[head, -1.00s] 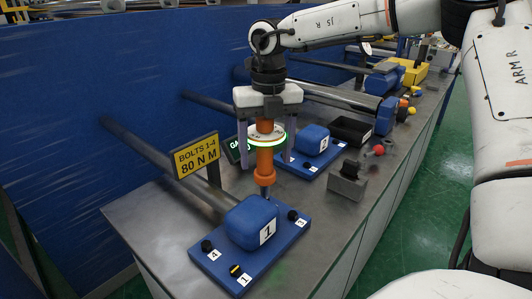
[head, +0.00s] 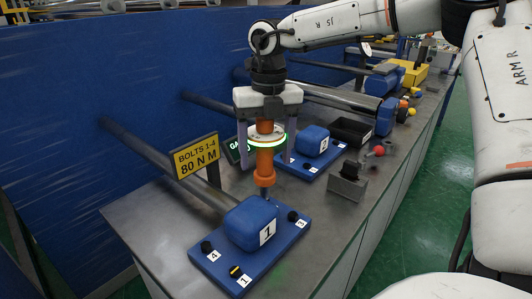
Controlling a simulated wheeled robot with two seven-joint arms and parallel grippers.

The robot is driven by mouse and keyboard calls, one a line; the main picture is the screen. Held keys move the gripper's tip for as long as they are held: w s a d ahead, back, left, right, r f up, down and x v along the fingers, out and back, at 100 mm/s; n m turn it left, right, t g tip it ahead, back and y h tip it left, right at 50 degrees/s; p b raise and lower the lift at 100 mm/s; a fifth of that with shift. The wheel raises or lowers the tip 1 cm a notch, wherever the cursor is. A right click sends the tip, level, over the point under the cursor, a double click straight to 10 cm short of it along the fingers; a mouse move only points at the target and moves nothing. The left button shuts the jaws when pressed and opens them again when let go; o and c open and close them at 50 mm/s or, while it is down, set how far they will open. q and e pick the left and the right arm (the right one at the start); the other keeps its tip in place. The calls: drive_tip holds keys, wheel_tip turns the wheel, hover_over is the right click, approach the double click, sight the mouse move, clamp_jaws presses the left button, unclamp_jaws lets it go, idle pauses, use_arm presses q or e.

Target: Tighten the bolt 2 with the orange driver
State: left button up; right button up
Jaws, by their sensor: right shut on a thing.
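My right gripper (head: 267,128) points straight down and is shut on the orange driver (head: 265,160), which stands upright. A ring on the driver (head: 266,137) glows green. The driver's tip is at the back corner of the blue plate (head: 217,275), behind the blue block marked 1 (head: 246,222). Bolt 2 is not visible; the block and the driver cover that corner, so contact cannot be seen. On the same plate, bolt 4 (head: 207,247), bolt 1 (head: 235,270) and bolt 3 (head: 292,216) show at the other corners. My left gripper is not in view.
A yellow sign (head: 196,157) reads "BOLTS 1-4 80 N M". A second blue block (head: 312,141) on its plate stands behind. A grey holder (head: 347,183), a black tray (head: 352,131) and a red ball (head: 379,151) lie to the right. The grey bench front (head: 150,240) is bare.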

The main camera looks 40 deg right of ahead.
sight(266, 133)
drive_tip(key=shift+f+b, duration=0.45)
idle(0.5)
drive_tip(key=shift+s+a+f, duration=0.1)
drive_tip(key=shift+s+f, duration=0.05)
drive_tip(key=shift+f, duration=0.15)
idle(1.9)
drive_tip(key=shift+r, duration=0.15)
drive_tip(key=shift+r+p, duration=0.45)
drive_tip(key=shift+r, duration=0.45)
drive_tip(key=shift+w+r+p, duration=0.2)
drive_tip(key=shift+r+p, duration=1.65)
drive_tip(key=shift+r, duration=1.1)
